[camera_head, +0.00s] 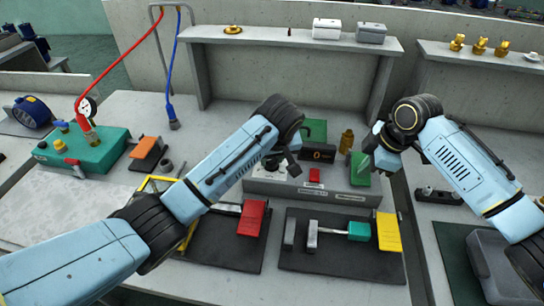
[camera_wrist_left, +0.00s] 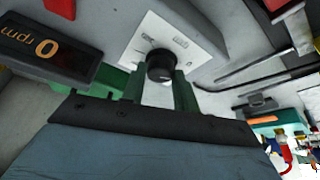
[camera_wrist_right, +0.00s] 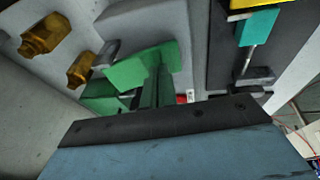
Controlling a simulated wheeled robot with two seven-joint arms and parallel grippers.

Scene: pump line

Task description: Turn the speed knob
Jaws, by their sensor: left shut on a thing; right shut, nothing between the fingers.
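The speed knob (camera_wrist_left: 160,65) is a black round knob on a white plate (camera_wrist_left: 190,42) with a printed scale. It belongs to the grey control box (camera_head: 265,188) in the head view. My left gripper (camera_wrist_left: 158,88) is shut around the knob, with a green finger on each side. In the head view my left gripper (camera_head: 281,163) hides most of the knob. The dark display (camera_wrist_left: 45,47) beside it reads 0 rpm. My right gripper (camera_head: 371,163) is shut and empty beside a green paddle (camera_head: 360,177) at the box's right end. I cannot tell whether they touch.
A red button (camera_head: 314,175) sits on the box. Dark mats in front carry a red-ended tool (camera_head: 253,217), a green-ended tool (camera_head: 358,231) and a yellow block (camera_head: 388,231). Brass fittings (camera_head: 347,141) stand behind. A shelf (camera_head: 280,38) spans the back.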

